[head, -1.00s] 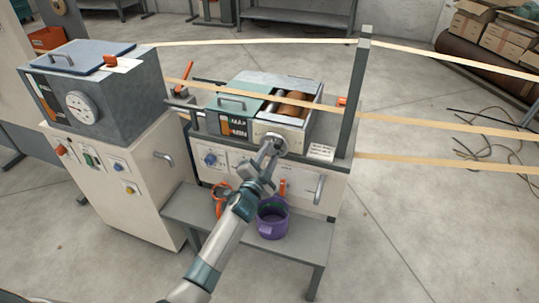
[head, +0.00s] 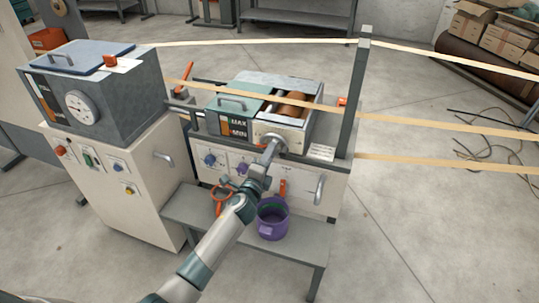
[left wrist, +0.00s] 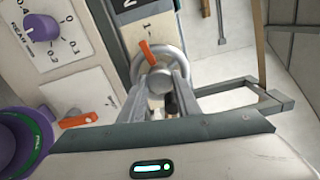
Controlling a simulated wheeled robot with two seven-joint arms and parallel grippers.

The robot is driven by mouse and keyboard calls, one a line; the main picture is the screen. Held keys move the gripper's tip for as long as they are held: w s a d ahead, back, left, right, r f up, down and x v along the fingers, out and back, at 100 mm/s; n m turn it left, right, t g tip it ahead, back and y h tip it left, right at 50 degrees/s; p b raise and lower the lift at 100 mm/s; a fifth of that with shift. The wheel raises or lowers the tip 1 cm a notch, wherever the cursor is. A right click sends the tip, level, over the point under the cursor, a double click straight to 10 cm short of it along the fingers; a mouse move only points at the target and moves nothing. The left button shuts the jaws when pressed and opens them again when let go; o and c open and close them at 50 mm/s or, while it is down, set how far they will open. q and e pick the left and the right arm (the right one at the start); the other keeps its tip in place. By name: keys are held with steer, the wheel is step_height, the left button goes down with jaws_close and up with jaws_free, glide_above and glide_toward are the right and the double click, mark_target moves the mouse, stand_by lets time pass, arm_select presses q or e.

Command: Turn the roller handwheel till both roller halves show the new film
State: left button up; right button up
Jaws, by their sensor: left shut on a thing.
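The roller box (head: 283,136) stands on the grey-topped bench with its lid partly open. Inside its opening, an orange-brown roller (head: 291,104) shows, with a pale strip beside it on the left. The handwheel is on the box's front face; in the head view my gripper mostly covers it. In the left wrist view the handwheel (left wrist: 172,50) is a silver ring with an orange mark, and my left gripper (left wrist: 162,88) is shut on its middle. My left gripper (head: 271,150) reaches it from the front in the head view. My right gripper is out of view.
Pale strips of film (head: 440,122) run across and past a grey post (head: 355,100) at the right. A purple bucket (head: 270,230) stands on the low grey shelf (head: 310,250) below. A white cabinet (head: 110,185) stands at the left.

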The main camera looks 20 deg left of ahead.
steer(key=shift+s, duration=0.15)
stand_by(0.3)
arm_select(q)
steer(key=o, duration=1)
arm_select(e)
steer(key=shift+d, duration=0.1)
arm_select(q)
steer(key=shift+o, duration=0.2)
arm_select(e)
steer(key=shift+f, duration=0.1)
arm_select(q)
steer(key=s+b, duration=0.1)
steer(key=s, duration=1.6)
steer(key=shift+s+a, duration=0.2)
steer(key=shift+a, duration=0.1)
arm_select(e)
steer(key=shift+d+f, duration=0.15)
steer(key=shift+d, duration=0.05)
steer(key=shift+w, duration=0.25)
